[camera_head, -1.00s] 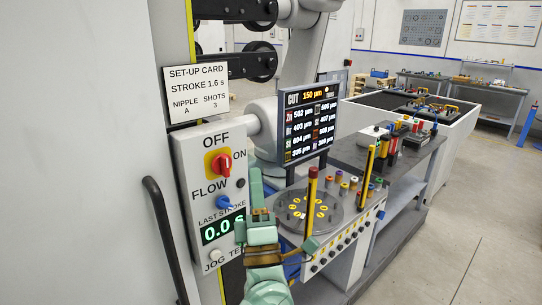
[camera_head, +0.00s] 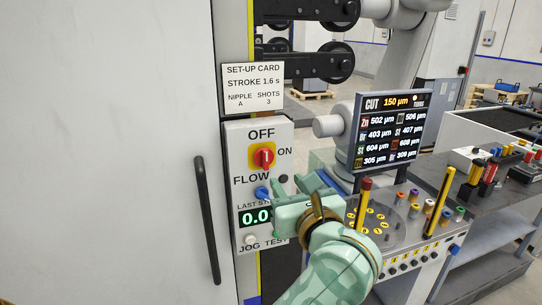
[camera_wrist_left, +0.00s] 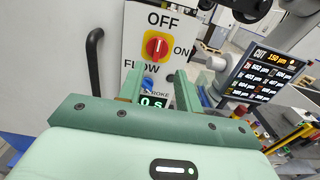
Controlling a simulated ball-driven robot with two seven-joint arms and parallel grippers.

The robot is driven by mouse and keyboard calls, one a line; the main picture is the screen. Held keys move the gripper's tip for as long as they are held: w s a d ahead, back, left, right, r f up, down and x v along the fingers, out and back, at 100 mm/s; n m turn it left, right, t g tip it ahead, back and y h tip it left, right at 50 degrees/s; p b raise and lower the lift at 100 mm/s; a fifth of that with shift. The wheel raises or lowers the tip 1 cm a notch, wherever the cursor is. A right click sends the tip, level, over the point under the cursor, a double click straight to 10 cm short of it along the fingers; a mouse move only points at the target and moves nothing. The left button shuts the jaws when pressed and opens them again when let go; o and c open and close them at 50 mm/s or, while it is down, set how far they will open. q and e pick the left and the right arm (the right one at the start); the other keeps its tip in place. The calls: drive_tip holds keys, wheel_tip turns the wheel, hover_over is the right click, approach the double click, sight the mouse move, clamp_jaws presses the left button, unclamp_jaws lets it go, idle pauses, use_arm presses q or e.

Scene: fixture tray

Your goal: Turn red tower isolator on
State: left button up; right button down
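The red rotary isolator knob (camera_head: 264,157) sits on a yellow plate on the white control panel (camera_head: 285,134), with OFF above it and ON to its right. Its handle looks roughly upright, toward OFF. In the left wrist view the red knob (camera_wrist_left: 156,46) lies just beyond the fingertips. My left gripper (camera_head: 294,190) is in front of the panel, below and to the right of the red knob. In the left wrist view its fingers (camera_wrist_left: 159,82) are apart with nothing held, below the knob and apart from it. My right gripper is not in view.
A blue FLOW knob (camera_head: 262,193) and a green display (camera_head: 256,217) sit below the isolator. A black handle (camera_head: 207,220) stands left of the panel. A monitor (camera_head: 389,132) and a round fixture tray (camera_head: 385,238) with upright pins are to the right.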

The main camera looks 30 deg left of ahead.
sight(267, 154)
use_arm(q)
drive_tip(key=p+x, duration=0.1)
drive_tip(key=x, duration=1.1)
drive_tip(key=shift+w+a, duration=0.15)
drive_tip(key=shift+a, duration=0.2)
clamp_jaws()
